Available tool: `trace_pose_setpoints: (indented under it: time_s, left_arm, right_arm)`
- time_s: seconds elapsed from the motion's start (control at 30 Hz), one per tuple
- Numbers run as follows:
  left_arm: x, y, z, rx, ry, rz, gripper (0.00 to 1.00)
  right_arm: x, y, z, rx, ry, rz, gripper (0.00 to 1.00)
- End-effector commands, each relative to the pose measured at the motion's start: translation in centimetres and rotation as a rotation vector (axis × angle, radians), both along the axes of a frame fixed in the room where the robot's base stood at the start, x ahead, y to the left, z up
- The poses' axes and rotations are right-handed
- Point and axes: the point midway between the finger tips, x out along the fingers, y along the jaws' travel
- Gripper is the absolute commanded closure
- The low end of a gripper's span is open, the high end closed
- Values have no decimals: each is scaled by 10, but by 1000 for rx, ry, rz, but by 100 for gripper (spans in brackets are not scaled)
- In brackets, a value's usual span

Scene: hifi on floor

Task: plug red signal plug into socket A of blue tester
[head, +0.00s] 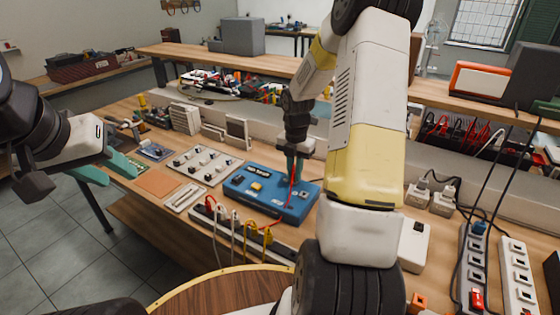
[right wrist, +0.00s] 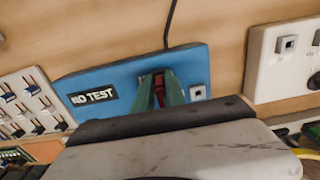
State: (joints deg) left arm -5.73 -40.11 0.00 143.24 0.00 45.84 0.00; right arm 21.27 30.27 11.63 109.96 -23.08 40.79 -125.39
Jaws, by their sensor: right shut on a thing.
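The blue tester (head: 285,208) lies on the workbench; in the right wrist view its blue face (right wrist: 125,75) carries a "RO TEST" label. My right gripper (head: 294,178) points down over the tester's right half. Its green fingers (right wrist: 160,92) are shut on the red signal plug (right wrist: 159,82), which is mostly hidden between them. I cannot tell whether the plug tip is in a socket. A small pale socket (right wrist: 198,92) shows to the right of the fingers. My left gripper (head: 108,172) is open and empty, away from the tester at the left.
A white switch panel (head: 203,164) lies left of the tester. A power strip with yellow cables (head: 238,236) runs along the front of it. More white sockets (head: 430,196) and power strips (head: 473,262) stand at the right. A raised shelf (head: 440,92) crosses behind.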

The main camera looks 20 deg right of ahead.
Motion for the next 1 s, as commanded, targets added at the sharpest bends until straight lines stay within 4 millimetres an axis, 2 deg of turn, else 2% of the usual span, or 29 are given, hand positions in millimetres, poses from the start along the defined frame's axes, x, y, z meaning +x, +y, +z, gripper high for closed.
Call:
trace_pose_setpoints:
  time_s: [0.87,0.9,1.0]
  left_arm:
    - [0,0,0,0,0,0,64]
    - [0,0,0,0,0,0,64]
    - [0,0,0,0,0,0,64]
  right_arm:
    - [0,0,-1,0,0,0,100]
    - [0,0,-1,0,0,0,79]
    - [0,0,-1,0,0,0,59]
